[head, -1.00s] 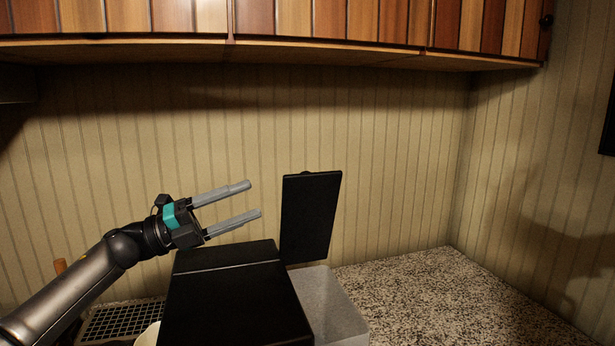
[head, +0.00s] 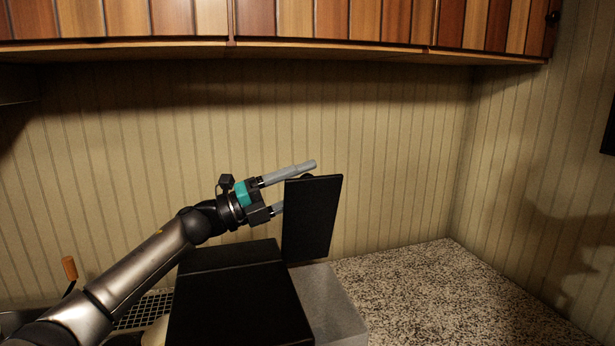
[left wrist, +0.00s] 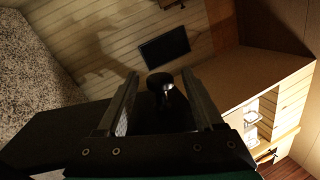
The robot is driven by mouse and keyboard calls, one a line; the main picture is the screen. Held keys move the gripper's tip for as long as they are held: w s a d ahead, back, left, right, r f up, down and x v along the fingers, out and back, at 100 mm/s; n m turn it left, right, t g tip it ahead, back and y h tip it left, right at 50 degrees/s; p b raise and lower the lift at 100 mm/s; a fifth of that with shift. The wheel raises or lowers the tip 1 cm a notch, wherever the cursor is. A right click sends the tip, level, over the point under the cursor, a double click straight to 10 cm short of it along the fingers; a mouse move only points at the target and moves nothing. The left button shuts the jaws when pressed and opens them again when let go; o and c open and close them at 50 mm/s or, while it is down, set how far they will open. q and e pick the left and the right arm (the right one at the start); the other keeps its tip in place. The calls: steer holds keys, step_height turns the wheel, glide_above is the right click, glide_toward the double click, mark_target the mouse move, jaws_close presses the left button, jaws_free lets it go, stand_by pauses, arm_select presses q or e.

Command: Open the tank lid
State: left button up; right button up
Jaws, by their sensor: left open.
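The tank lid (head: 312,220) is a black flat panel standing nearly upright above the translucent tank (head: 335,308) in the head view. The tank belongs to a black machine (head: 235,300) on the counter. My left gripper (head: 298,187) is open at the lid's upper left, with its lower finger partly hidden behind the lid. In the left wrist view a round black knob (left wrist: 160,84) on the dark panel shows between the two open fingers (left wrist: 158,98). I cannot tell whether the fingers touch it. My right gripper is not in view.
Wooden cabinets (head: 330,22) hang above. A speckled counter (head: 420,285) is clear to the right of the tank. A wire rack (head: 145,310) and an upright wooden handle (head: 69,268) are at lower left. The panelled wall is behind.

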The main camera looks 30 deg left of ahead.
arm_select(q)
steer(key=shift+w+d+r, duration=0.1)
steer(key=shift+w+d, duration=0.1)
steer(key=shift+w, duration=0.05)
jaws_close()
stand_by(0.6)
stand_by(0.8)
